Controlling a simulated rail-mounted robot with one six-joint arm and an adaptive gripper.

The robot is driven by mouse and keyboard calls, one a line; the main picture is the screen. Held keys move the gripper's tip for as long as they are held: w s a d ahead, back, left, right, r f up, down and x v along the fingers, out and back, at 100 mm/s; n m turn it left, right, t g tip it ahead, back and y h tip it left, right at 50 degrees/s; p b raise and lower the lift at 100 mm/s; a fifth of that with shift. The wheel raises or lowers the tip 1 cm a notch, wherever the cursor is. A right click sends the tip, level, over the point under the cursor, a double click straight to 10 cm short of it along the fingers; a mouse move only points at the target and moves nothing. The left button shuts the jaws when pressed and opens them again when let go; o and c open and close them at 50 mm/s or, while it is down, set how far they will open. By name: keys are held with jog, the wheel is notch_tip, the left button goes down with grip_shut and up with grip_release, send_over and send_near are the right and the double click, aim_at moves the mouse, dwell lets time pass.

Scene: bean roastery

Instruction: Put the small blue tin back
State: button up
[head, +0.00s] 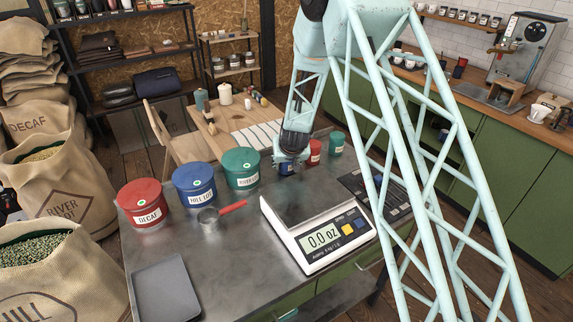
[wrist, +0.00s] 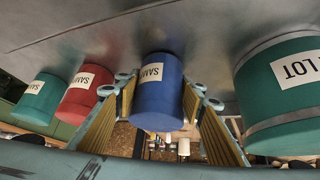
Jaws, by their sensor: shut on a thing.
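The small blue tin (head: 286,170) is at the far side of the steel table, mostly hidden by my gripper (head: 291,158) in the head view. In the wrist view the blue tin (wrist: 158,95) sits between the two fingers of my gripper (wrist: 161,92), which is shut on its sides. Its label shows only "SAM". I cannot tell whether its base touches the table. A small red tin (head: 313,152) and a small green tin (head: 336,144) stand in a row beside it; the wrist view shows the red tin (wrist: 83,92) close to one finger.
Large red (head: 143,204), blue (head: 195,186) and green (head: 241,169) tins stand at the left. A scale (head: 318,238) reading 0.0 oz, a red-handled scoop (head: 210,216), a dark tray (head: 165,290) and a dark slatted panel (head: 375,192) are also on the table.

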jog(key=shift+f, duration=0.15)
jog(key=o, duration=1)
jog(key=shift+c, duration=0.2)
jog(key=shift+r, duration=0.25)
jog(key=p+v, duration=0.1)
jog(key=v, duration=1)
jog(key=shift+s+r, duration=0.3)
dwell(0.3)
